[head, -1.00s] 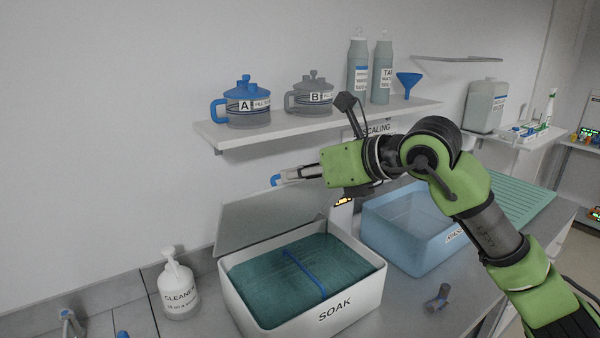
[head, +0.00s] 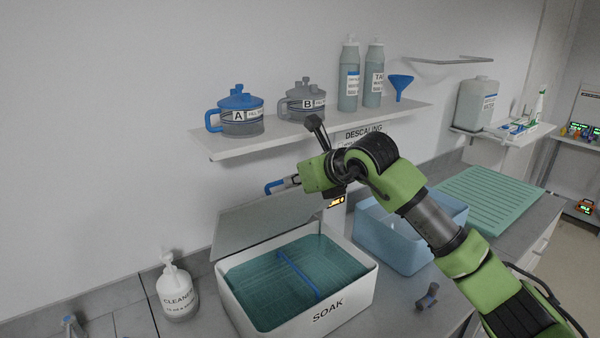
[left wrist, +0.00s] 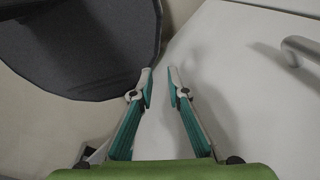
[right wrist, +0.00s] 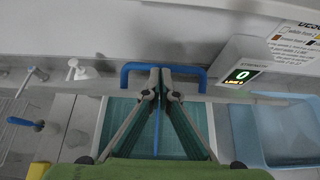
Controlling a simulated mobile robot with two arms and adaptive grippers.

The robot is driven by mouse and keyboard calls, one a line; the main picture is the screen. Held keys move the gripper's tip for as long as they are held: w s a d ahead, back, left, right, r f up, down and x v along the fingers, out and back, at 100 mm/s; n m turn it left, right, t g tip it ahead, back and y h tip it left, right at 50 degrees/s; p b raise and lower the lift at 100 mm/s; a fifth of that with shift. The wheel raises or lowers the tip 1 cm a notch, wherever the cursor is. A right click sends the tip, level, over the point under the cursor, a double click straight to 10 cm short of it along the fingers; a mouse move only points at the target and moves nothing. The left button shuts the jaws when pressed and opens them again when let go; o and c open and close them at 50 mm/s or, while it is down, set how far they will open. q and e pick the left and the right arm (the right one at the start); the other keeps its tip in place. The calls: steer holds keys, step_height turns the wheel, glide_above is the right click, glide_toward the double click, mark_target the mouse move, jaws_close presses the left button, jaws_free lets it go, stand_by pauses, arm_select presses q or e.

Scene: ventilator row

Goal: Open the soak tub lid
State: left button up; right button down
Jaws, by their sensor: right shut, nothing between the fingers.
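The white soak tub (head: 347,307) stands on the counter, with teal liquid and a blue bar (head: 300,275) inside. Its grey lid (head: 262,222) is raised steeply, standing up from the tub's back edge. The lid's blue handle (head: 272,187) is at its upper edge and also shows in the right wrist view (right wrist: 126,76). My right gripper (head: 290,181) is at the handle; in the right wrist view its shut fingers (right wrist: 160,78) overlap the handle's middle, and contact is unclear. My left gripper (left wrist: 160,74) is open and empty, away from the tub.
A cleaner bottle (head: 178,290) stands left of the tub and a blue bin (head: 405,240) to the right. A small dark object (head: 428,297) lies on the counter. The shelf (head: 320,130) with jugs and bottles is above the lid. A display (right wrist: 242,75) is right of the handle.

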stand_by(0.3)
steer(key=w+a+r, duration=0.2)
steer(key=w+a, duration=0.2)
steer(key=w, duration=0.1)
steer(key=shift+w+r, duration=0.3)
steer(key=shift+d, duration=0.1)
